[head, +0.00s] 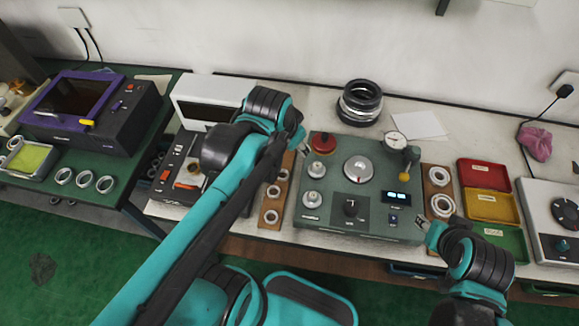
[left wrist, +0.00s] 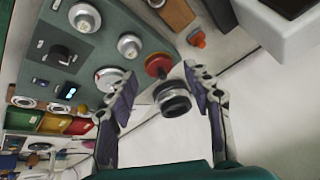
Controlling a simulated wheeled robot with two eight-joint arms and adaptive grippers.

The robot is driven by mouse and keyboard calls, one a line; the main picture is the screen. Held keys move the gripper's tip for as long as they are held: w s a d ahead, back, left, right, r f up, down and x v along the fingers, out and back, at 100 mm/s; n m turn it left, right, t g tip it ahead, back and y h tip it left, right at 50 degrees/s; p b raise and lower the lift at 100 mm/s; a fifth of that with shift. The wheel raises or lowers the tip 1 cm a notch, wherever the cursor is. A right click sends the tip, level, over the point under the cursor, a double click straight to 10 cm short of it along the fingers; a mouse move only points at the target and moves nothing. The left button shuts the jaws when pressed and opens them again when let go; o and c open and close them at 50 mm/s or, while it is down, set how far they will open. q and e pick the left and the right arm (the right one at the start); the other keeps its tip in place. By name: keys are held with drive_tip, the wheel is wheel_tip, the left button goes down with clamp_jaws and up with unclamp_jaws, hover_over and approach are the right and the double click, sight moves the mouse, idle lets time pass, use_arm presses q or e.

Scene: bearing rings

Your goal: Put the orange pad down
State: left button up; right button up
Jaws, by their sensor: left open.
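A small orange object (left wrist: 198,39), which may be the orange pad, lies on the pale bench beside a wooden strip in the left wrist view. In the head view that spot seems hidden behind my left arm. My left gripper (left wrist: 162,92) is open, with nothing between its fingers. Beyond its fingers stand a red knob and a stack of dark rings (left wrist: 173,99). In the head view the left gripper (head: 302,142) is above the bench at the green console's back left corner. My right gripper (head: 425,228) is low by the console's front right corner; its jaws are too small to judge.
The green console (head: 318,228) carries knobs and a dial gauge. The dark ring stack (head: 360,103) stands behind it. Wooden strips with rings flank it. Red (head: 483,162), yellow and green trays lie right. A white box (head: 215,88) stands left. Bare bench and white paper (head: 420,124) lie behind.

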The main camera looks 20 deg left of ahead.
use_arm(q)
drive_tip(key=s+d+f+n+t, duration=0.1)
drive_tip(key=s+f+n, duration=0.2)
drive_tip(key=s, duration=0.3)
drive_tip(key=shift+d+n+t, duration=0.3)
drive_tip(key=shift+d+t, duration=0.1)
drive_tip(key=shift+o, duration=0.2)
idle(0.6)
